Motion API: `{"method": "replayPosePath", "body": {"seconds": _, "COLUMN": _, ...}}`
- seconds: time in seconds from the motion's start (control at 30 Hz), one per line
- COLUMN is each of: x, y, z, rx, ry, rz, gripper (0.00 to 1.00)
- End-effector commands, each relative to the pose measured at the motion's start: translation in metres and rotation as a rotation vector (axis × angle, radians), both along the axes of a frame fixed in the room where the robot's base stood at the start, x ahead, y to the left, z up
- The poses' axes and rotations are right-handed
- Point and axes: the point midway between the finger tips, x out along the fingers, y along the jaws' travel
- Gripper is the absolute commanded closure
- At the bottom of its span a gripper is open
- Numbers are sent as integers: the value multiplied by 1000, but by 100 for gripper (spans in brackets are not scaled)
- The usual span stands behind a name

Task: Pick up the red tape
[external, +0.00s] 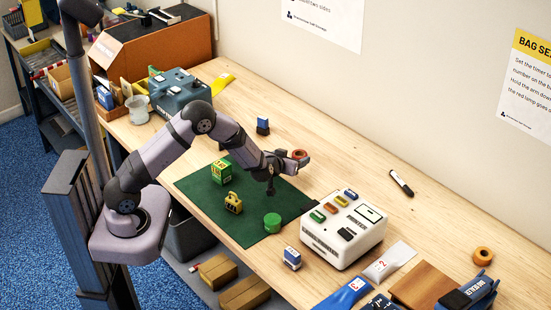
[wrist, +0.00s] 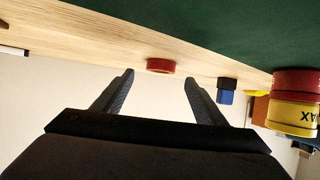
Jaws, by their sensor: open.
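The red tape (external: 299,154) is a small ring on the bare wood beyond the green mat (external: 190,188), partly overlapped by my gripper in the external view. In the wrist view the red tape (wrist: 161,66) lies flat and shows between my fingertips, apparently a little beyond them. My gripper (external: 287,174) is open and empty over the mat's far side. In the wrist view my gripper (wrist: 159,78) has its two fingers wide apart, one on either side of the tape in the picture. I cannot tell the exact gap.
A blue block (external: 262,126) stands beyond the mat. A green-and-yellow box (external: 221,171), a yellow item (external: 234,203) and a green cylinder (external: 272,222) are on the mat. An orange roll (external: 483,255) is far right.

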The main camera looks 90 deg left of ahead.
Motion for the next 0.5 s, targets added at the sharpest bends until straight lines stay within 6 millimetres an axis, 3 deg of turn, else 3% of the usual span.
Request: {"method": "replayPosePath", "body": {"seconds": 0.5, "x": 15, "y": 40, "z": -19, "rx": -1, "ry": 1, "rz": 1, "gripper": 35}}
